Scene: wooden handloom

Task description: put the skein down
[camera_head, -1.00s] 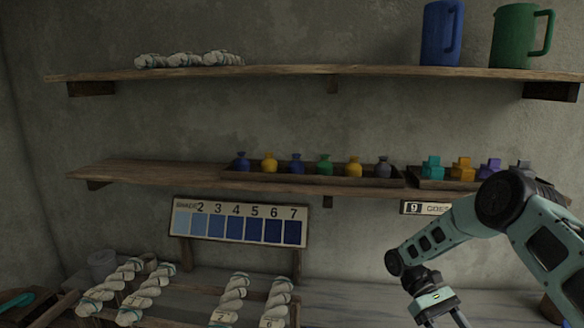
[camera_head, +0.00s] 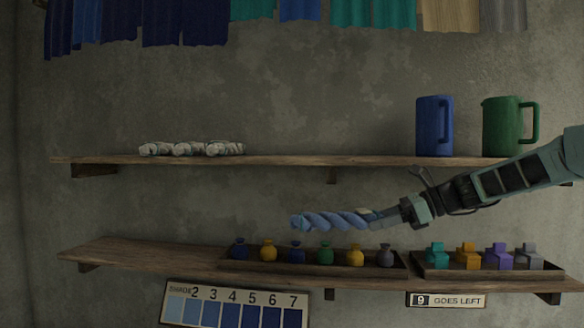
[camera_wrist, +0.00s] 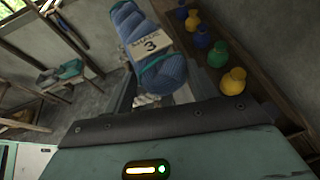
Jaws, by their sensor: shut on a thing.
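A twisted blue skein (camera_head: 328,220) is held out level by my gripper (camera_head: 388,216), which is shut on its right end. The skein hangs in the air between the two wall shelves, in front of the wall. In the wrist view the skein (camera_wrist: 128,28) carries a pale tag reading "SHADE 3" (camera_wrist: 149,45). The lower shelf (camera_head: 150,256) is below the skein, and its left part is bare. The upper shelf (camera_head: 290,160) is above, with white skeins (camera_head: 192,149) on its left.
Small coloured bottles (camera_head: 325,255) stand in a tray beneath the skein. Blocks (camera_head: 467,257) fill another tray to the right. A blue jug (camera_head: 434,126) and green jug (camera_head: 503,126) stand on the upper shelf. A numbered shade board (camera_head: 236,307) is below.

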